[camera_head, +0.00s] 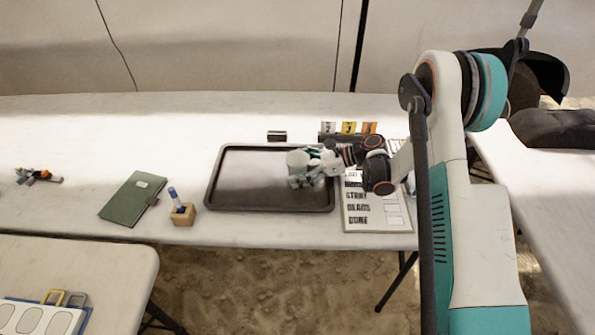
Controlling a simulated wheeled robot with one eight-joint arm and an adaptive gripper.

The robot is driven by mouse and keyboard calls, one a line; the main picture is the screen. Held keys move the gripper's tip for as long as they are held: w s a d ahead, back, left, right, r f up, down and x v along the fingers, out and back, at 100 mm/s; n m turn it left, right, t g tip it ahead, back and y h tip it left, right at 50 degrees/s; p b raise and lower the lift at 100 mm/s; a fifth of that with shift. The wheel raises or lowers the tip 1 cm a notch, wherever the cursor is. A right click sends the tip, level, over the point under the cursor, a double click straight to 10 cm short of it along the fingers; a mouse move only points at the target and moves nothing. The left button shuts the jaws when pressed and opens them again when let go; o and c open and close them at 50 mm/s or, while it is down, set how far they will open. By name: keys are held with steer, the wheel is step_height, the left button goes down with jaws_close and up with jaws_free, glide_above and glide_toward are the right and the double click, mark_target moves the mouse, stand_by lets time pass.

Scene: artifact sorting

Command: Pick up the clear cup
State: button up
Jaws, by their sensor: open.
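My gripper (304,171) is over the right part of the dark tray (232,197), reached by my arm from the right. It is open, but its fingers are small and partly merge with what is around them. I cannot clearly make out the clear cup. A pale rounded shape (297,158) shows at the gripper, and I cannot tell whether it is a cup or part of the gripper. A small pale edge (410,183) also shows beside my arm, mostly hidden by it.
A printed sheet or board (376,213) lies right of the tray. Coloured cards (348,128) and a small dark block (277,136) stand behind. A wooden holder with a blue marker (183,214) and a green book (133,198) lie left. The table's far left is mostly clear.

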steer(key=shift+c, duration=0.5)
steer(key=c, duration=0.9)
steer(key=shift+r, duration=0.15)
